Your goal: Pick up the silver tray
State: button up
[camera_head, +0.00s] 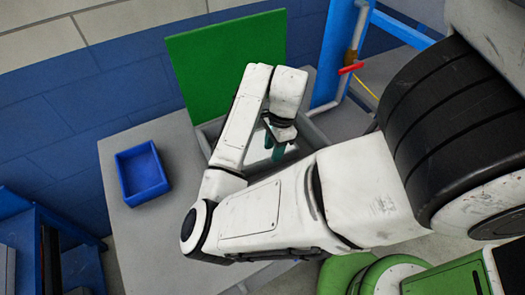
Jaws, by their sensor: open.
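My gripper (274,150) has dark green fingers that point down from the wrist. They are over a grey, light-walled shallow container (207,134) on the grey table. The container seems to be the silver tray, but my arm covers much of it, so I cannot tell for certain. A bright patch shows inside it around the fingers. I cannot tell whether the fingers touch anything; the gripper is open.
A blue bin (142,172) stands on the left of the grey table (150,225). A green panel (228,62) stands upright behind the container. A blue post (336,48) with a red valve handle (351,68) is at the back right. Blue shelving (45,232) is at the lower left.

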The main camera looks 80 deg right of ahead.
aim_at(258, 160)
notch_tip(258, 160, down, 4)
jog(key=shift+r+b, duration=0.2)
jog(key=shift+b, duration=0.35)
jog(key=shift+w+f, duration=0.25)
jog(key=shift+f, duration=0.7)
jog(key=shift+c, duration=0.4)
grip_shut()
